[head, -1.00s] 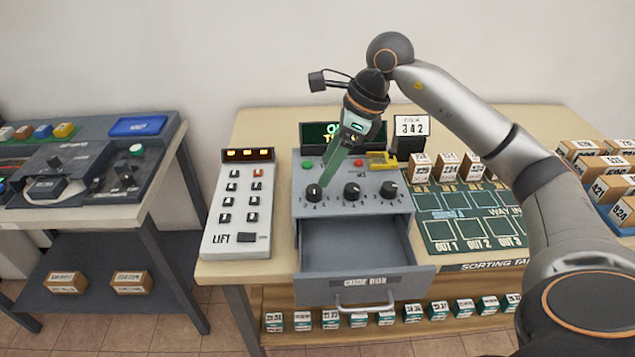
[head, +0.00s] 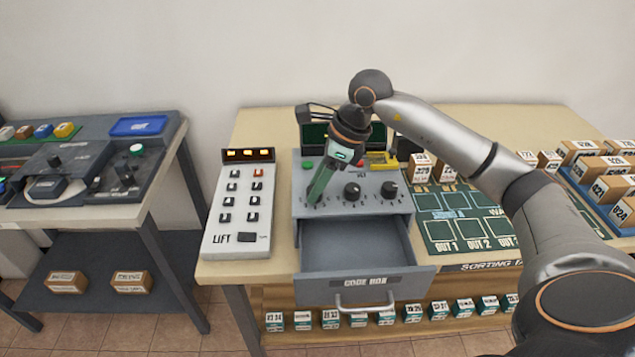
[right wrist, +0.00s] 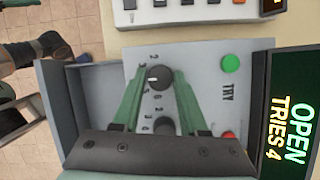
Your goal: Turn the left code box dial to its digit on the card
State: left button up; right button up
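The grey code box (head: 410,207) stands on the table with three black dials on its top. My right gripper (head: 316,196) points down at the left dial and covers it in the head view. In the right wrist view, the left dial (right wrist: 159,77) lies between the two green fingertips, with a visible gap on each side. The gripper is open; I cannot tell how deep the fingers reach around the dial. The middle dial (head: 352,191) and right dial (head: 389,190) are free. The card is hidden behind my right arm. My left gripper does not show in the head view.
The box's drawer (head: 365,283) is pulled out and empty. The display (right wrist: 287,133) reads OPEN, TRIES 4. A green button (right wrist: 231,63) sits near the left dial. The lift panel (head: 237,205) stands close on the left, the sorting tray (head: 440,247) on the right.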

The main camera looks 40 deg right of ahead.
grip_shut()
jog(key=shift+m, duration=0.4)
jog(key=m+h, duration=0.1)
jog(key=m, duration=0.1)
jog(key=m+t+b, duration=0.1)
jog(key=m, duration=0.2)
jog(key=shift+a+t+h, duration=0.15)
jog(key=shift+t+h, duration=0.15)
jog(key=shift+h, duration=0.1)
jog(key=shift+m, duration=0.5)
jog(key=shift+m+h+b, duration=0.3)
jog(key=shift+m+h, duration=0.1)
jog(key=shift+m, duration=0.1)
jog(key=o, duration=0.5)
grip_release()
